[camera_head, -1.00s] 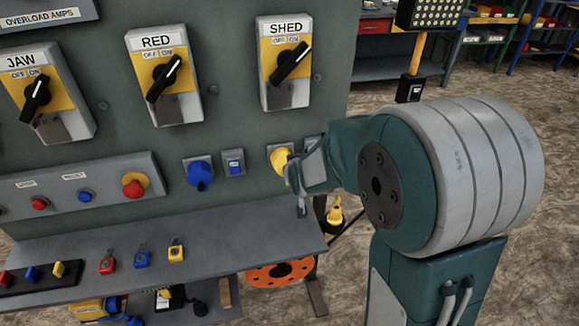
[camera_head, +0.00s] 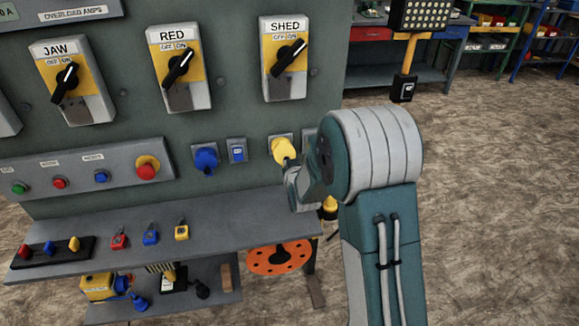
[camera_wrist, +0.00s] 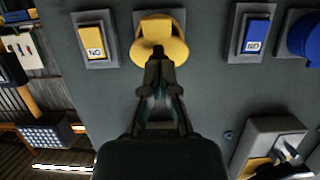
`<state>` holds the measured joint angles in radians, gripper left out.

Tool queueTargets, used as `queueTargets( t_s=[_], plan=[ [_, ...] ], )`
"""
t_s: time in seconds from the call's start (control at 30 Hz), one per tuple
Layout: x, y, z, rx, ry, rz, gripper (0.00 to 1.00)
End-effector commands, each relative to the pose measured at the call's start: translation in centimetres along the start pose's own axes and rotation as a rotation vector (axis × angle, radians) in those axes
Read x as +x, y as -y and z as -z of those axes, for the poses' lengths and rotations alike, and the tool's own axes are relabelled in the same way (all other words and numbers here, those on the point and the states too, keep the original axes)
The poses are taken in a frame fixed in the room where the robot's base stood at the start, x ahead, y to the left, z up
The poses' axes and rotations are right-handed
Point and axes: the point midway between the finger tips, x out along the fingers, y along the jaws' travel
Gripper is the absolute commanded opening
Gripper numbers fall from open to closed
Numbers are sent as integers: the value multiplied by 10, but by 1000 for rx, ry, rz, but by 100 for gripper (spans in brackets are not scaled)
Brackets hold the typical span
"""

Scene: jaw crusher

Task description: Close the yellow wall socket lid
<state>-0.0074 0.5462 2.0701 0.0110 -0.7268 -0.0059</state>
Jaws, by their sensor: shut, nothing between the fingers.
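The yellow wall socket (camera_head: 284,151) is on the lower right of the grey-green panel, right of the blue socket. In the wrist view the yellow socket (camera_wrist: 174,17) is at top centre, with its rounded yellow lid (camera_wrist: 145,52) in front of it. My gripper (camera_wrist: 158,66) is shut and empty, with its fingertips at the lid's lower edge in that picture. They overlap the lid there; I cannot tell whether they touch it. In the head view my gripper (camera_head: 290,168) is just below the socket, partly hidden by my wrist. The lid's exact angle is unclear.
A blue socket (camera_head: 205,158) and a blue switch (camera_head: 237,151) are left of the yellow socket. A yellow switch (camera_wrist: 93,40) is on its other side. A grey shelf (camera_head: 225,214) with small padlocks juts out below. Open floor (camera_head: 480,200) lies to the right.

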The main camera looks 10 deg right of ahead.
Motion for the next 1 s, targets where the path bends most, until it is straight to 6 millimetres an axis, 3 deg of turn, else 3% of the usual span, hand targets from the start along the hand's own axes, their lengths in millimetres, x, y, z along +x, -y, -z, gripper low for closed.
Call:
queueTargets(
  t_s=[0.5,1.0],
  plan=[
    [20,0,-26,0,-318,1,0],
    [44,0,-37,0,-321,0,0]
  ],
)
